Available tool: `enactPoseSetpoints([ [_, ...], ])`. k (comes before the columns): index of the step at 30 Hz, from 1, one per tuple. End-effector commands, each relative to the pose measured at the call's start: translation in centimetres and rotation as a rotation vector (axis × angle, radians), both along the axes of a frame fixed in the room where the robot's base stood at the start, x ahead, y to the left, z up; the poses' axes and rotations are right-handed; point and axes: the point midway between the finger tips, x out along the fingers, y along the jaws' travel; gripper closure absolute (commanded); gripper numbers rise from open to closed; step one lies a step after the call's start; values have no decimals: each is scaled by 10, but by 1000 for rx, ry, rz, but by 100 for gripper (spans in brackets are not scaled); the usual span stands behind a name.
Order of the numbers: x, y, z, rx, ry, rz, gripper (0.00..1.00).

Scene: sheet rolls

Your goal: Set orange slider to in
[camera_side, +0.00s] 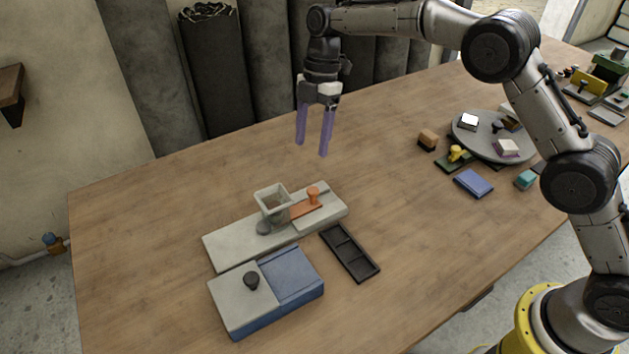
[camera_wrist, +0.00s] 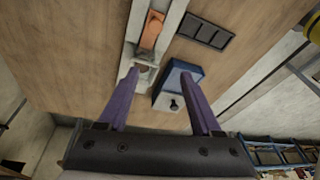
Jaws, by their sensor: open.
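The orange slider (camera_side: 306,208) sits on a long light-grey base (camera_side: 232,243) on the table. It is a flat orange strip with an upright round knob (camera_side: 313,193) near one end. A square grey open-topped hopper (camera_side: 272,200) stands beside its other end. In the wrist view the slider (camera_wrist: 152,32) shows at the top, beyond the hopper. My gripper (camera_side: 312,149) is open and empty, with two purple fingers pointing down, well above the table and behind the base. In the wrist view the open fingers (camera_wrist: 160,85) point towards the base and a blue box.
A blue box with a grey lid (camera_side: 233,300) and black knob stands in front of the base. A black divided tray (camera_side: 349,253) lies to its right. A round grey turntable (camera_side: 480,140) with small items is farther right. The table's left side is clear.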

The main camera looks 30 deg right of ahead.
Motion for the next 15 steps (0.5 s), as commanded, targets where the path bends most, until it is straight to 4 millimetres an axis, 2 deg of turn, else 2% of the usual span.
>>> enactPoseSetpoints([
  [5, 14, -25, -4, 129, -26, 167, 34],
  [9, 25, -52, -11, 159, -23, 121, 34],
  [15, 23, -52, -25, 157, -17, 110, 34],
])
